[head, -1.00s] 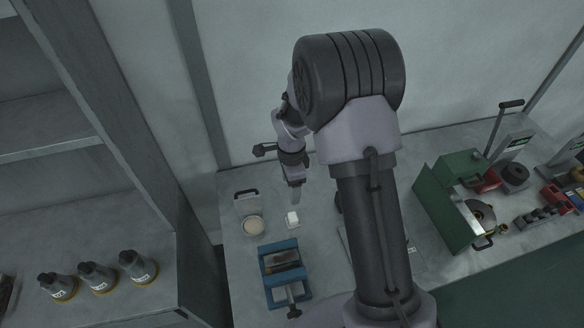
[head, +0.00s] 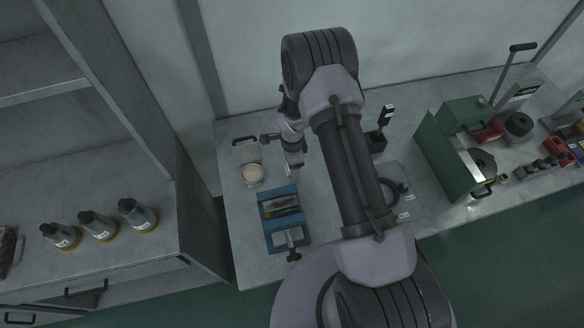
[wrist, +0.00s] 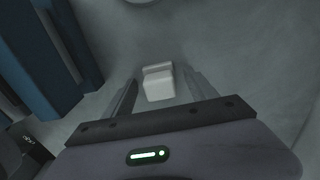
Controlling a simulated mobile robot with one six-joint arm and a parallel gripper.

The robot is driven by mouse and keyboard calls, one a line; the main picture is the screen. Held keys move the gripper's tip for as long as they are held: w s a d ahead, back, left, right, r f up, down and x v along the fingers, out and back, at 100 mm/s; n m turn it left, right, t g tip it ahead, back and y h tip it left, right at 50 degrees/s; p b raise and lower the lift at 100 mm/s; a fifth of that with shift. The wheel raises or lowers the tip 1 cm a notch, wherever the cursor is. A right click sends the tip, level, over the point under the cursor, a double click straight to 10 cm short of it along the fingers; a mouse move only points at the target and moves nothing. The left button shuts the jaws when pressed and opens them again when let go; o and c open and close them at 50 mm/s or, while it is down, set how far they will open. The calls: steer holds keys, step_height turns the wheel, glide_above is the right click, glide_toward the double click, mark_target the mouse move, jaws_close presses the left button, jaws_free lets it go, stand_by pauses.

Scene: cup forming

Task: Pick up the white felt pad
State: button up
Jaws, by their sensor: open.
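The white felt pad (wrist: 158,84) is a small pale block on the grey bench top in the wrist view. It lies ahead of my gripper (wrist: 162,88), in line with the gap between the two fingers. The fingers are open and nothing is between their visible faces but the pad's direction; I cannot tell the exact height above the bench. In the head view my gripper (head: 293,170) points down beside the blue vise, and it hides the pad there.
The blue vise (head: 270,235) stands just left of and nearer than my gripper; its blue side shows in the wrist view (wrist: 62,50). A round pale dish (head: 252,174) sits to the left. A green machine (head: 447,160) stands to the right.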

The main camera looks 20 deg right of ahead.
steer(key=shift+r, duration=0.1)
jaws_close()
step_height(320, 180, up, 10)
steer(key=shift+p, duration=0.75)
